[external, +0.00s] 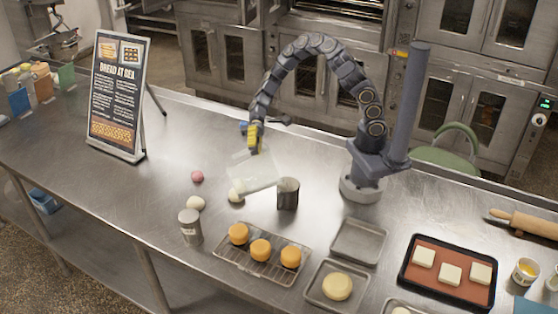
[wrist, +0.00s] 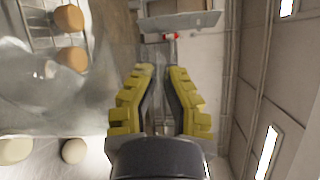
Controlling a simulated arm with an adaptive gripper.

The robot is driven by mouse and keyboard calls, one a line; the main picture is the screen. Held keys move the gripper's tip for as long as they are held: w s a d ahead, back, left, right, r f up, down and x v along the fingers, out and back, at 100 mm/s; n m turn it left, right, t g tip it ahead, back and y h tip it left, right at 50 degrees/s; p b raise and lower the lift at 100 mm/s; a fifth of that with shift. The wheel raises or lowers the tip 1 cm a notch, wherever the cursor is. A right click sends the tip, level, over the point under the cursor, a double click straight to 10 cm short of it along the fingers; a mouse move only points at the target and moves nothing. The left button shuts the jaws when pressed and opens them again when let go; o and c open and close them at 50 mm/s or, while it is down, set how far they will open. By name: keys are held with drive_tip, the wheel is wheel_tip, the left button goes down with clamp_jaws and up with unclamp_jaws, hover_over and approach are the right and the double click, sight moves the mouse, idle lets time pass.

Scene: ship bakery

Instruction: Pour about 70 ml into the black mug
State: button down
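My gripper (external: 255,138) has yellow fingers and is shut on a clear container (external: 257,172), holding it tilted above the table. The container fills much of the left side of the wrist view (wrist: 45,95); the yellow fingers (wrist: 160,90) stand with a narrow gap between them, and the part they grip is hard to make out. The black mug (external: 288,195) stands upright on the table, just right of and below the container's right end in the external view. I cannot see inside the mug, and no stream or liquid level is clear.
A grey can (external: 190,228) stands front left. Pale balls (external: 195,203) and a pink ball (external: 197,176) lie nearby. A rack (external: 225,252) with orange buns is in front of the mug; trays (external: 359,240) lie to the right. A sign (external: 118,95) stands at left.

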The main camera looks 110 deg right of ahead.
sight(236, 167)
drive_tip(key=shift+s+r, duration=0.15)
drive_tip(key=shift+s, duration=0.35)
idle(0.4)
drive_tip(key=shift+s+r+n+b, duration=0.2)
drive_tip(key=shift+n+b, duration=0.1)
drive_tip(key=shift+n, duration=0.1)
idle(0.4)
drive_tip(key=shift+w, duration=0.1)
drive_tip(key=w+f+m, duration=0.1)
drive_tip(key=w, duration=0.1)
drive_tip(key=w+f+m, duration=0.1)
drive_tip(key=w+f+m+g, duration=0.1)
drive_tip(key=w, duration=0.1)
drive_tip(key=shift+w+a+f+h, duration=0.1)
drive_tip(key=shift+w+f+h, duration=0.1)
drive_tip(key=shift+w+h, duration=0.1)
drive_tip(key=shift+w+f+m, duration=0.4)
drive_tip(key=shift+w+f, duration=0.1)
drive_tip(key=shift+f, duration=0.1)
idle(1.0)
